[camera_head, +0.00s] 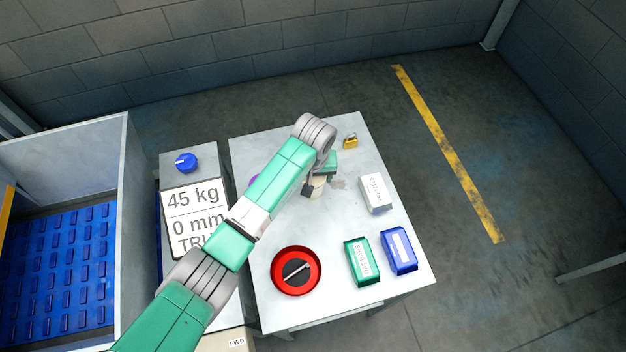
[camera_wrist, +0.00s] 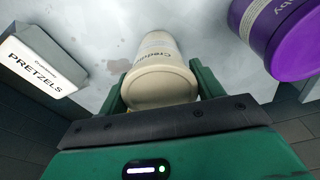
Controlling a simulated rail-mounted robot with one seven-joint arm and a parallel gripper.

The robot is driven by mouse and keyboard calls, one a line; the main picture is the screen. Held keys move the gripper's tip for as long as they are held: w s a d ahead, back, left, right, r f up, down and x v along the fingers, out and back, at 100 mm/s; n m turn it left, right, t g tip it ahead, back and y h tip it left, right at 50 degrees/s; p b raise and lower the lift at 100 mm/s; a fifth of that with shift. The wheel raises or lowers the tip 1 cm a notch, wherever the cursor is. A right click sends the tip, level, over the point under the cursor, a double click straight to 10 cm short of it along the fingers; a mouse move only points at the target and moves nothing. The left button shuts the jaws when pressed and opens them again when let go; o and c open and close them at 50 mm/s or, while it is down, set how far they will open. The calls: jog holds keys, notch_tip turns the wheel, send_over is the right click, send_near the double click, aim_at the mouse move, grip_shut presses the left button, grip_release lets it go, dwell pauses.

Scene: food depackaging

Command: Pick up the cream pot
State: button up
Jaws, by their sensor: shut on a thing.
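The cream pot (camera_wrist: 162,65) is a pale cylinder with lettering on its side. In the wrist view it sits between the two green fingers of my gripper (camera_wrist: 160,90), which are shut on it. In the head view the pot (camera_head: 318,186) shows only partly below my gripper (camera_head: 312,190), over the grey table; my arm hides some of it. I cannot tell whether the pot touches the tabletop.
A purple tub (camera_wrist: 285,35) stands close beside the pot. A blue-floored bin (camera_head: 60,270) stands left.

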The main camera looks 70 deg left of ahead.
notch_tip(320, 180, up, 10)
jog(key=shift+p, duration=1.05)
